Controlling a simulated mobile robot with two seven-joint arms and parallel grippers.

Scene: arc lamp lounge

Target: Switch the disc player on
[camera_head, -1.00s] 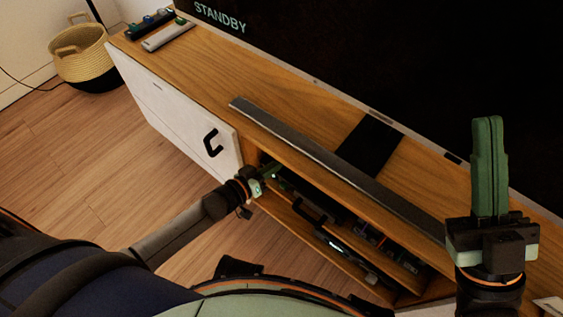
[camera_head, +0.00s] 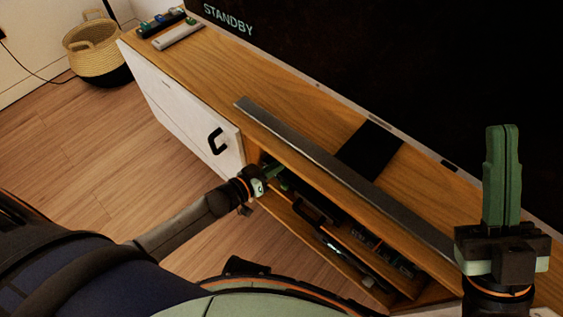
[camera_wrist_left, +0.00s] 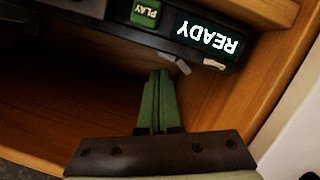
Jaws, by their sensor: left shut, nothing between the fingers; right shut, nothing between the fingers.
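A dark device with a green PLAY button (camera_wrist_left: 146,12) and a lit display reading READY (camera_wrist_left: 207,38), upside down in the left wrist view, sits in the open shelf; it looks like the disc player. My left gripper (camera_wrist_left: 159,74) is shut and empty, its green fingertips just short of the device's front, below and between button and display in that view. In the head view my left gripper (camera_head: 277,172) reaches into the shelf's left end, where the device is mostly hidden. My right gripper (camera_head: 502,130) is shut and empty, pointing up above the cabinet's right part.
The wooden cabinet (camera_head: 230,75) has a white door (camera_head: 180,110) with a black handle (camera_head: 216,141). A grey soundbar (camera_head: 330,165) lies on top, before a large screen reading STANDBY (camera_head: 228,19). More devices sit lower right in the shelf. A basket (camera_head: 95,50) stands on the floor.

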